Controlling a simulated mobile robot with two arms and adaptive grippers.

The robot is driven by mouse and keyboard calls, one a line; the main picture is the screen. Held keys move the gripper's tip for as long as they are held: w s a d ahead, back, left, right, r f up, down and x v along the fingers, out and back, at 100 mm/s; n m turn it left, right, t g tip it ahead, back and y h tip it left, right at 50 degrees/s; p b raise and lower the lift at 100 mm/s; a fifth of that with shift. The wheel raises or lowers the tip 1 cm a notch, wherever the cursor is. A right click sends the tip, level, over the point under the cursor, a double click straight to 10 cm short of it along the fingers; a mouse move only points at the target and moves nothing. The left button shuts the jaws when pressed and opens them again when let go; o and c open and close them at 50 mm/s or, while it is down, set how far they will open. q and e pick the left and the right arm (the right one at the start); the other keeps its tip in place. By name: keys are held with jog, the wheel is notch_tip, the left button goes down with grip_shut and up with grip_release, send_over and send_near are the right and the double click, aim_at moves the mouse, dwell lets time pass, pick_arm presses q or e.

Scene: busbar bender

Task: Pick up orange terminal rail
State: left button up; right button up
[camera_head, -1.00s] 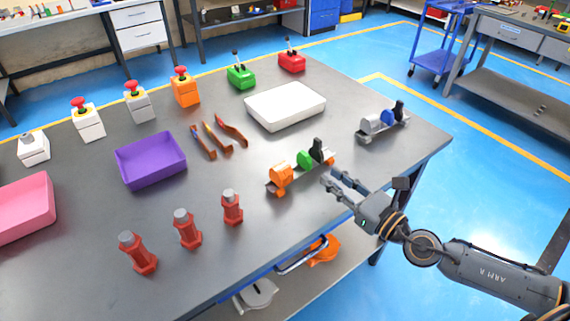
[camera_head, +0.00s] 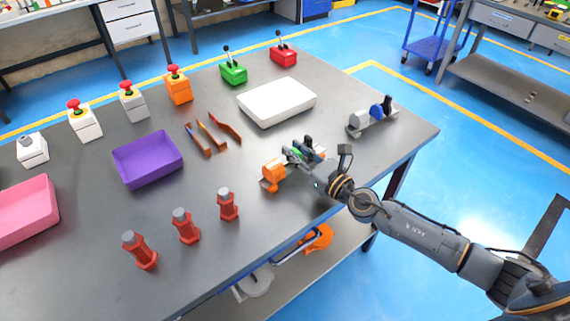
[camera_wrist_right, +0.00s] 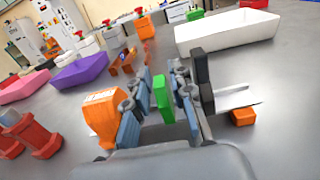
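The orange terminal rail (camera_head: 270,175) lies near the right front of the table, with an orange block at its left end and green and black blocks further along. My right gripper (camera_head: 292,154) is over its middle and partly hides it. In the right wrist view, the open fingers (camera_wrist_right: 160,105) stand on either side of the green block (camera_wrist_right: 163,98), with gaps visible. The orange block (camera_wrist_right: 102,116) is left of the fingers and the black block (camera_wrist_right: 203,82) is right of them. My left gripper is out of view.
A grey rail with a blue block (camera_head: 372,117) lies to the right. A white tray (camera_head: 277,103) is behind, and a purple bin (camera_head: 148,160) is to the left. Red posts (camera_head: 186,226) stand at the front left. The table's front edge is close by.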

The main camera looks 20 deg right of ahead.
jog(key=shift+w, duration=0.1)
grip_shut()
